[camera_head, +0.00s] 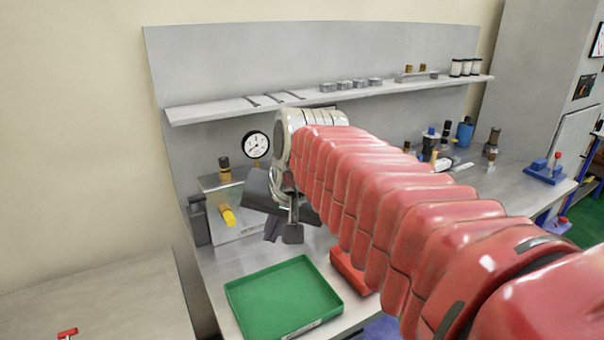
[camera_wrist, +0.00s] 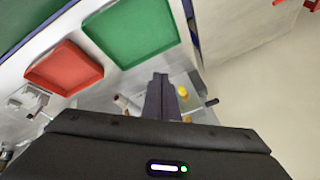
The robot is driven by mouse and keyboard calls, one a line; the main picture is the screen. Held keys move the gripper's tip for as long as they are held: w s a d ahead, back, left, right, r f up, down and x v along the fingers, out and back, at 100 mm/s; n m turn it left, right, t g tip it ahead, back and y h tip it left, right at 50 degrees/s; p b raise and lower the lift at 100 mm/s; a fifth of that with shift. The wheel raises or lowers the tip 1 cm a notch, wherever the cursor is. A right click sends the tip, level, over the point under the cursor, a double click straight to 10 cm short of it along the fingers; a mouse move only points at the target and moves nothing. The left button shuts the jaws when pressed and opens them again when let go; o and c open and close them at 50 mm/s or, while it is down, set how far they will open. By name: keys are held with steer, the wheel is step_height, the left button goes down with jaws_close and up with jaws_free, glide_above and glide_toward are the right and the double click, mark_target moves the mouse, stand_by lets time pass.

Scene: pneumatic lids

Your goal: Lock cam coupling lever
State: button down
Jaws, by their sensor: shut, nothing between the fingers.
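A grey metal box (camera_head: 222,190) stands at the left of the bench, with a yellow lever-like handle (camera_head: 228,215) at its front. The yellow piece also shows in the wrist view (camera_wrist: 182,91), just right of my fingers. Which part is the cam coupling lever I cannot tell for sure. My gripper (camera_head: 273,230) hangs to the right of the yellow handle, apart from it. In the wrist view my gripper (camera_wrist: 158,98) has its dark fingers together, with nothing held. My arm and wrist hide part of the box and the bench behind.
A green tray (camera_head: 240,296) lies at the bench front, with a red tray (camera_head: 350,272) to its right. A round gauge (camera_head: 256,145) stands behind the box. A shelf (camera_head: 215,108) with small parts runs along the back panel. Bottles and a blue clamp (camera_head: 545,172) are at the right.

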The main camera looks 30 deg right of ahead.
steer(key=w+d+r+m, duration=0.2)
steer(key=w+d+m, duration=0.1)
steer(key=d, duration=0.4)
steer(key=w+d+r+m, duration=0.3)
steer(key=w+d+m, duration=0.1)
steer(key=d, duration=0.3)
steer(key=w+d+r+m+t, duration=0.1)
steer(key=w+d+m, duration=0.3)
steer(key=d, duration=0.4)
steer(key=shift+w+r, duration=0.8)
steer(key=shift+w, duration=0.1)
steer(key=x, duration=1.4)
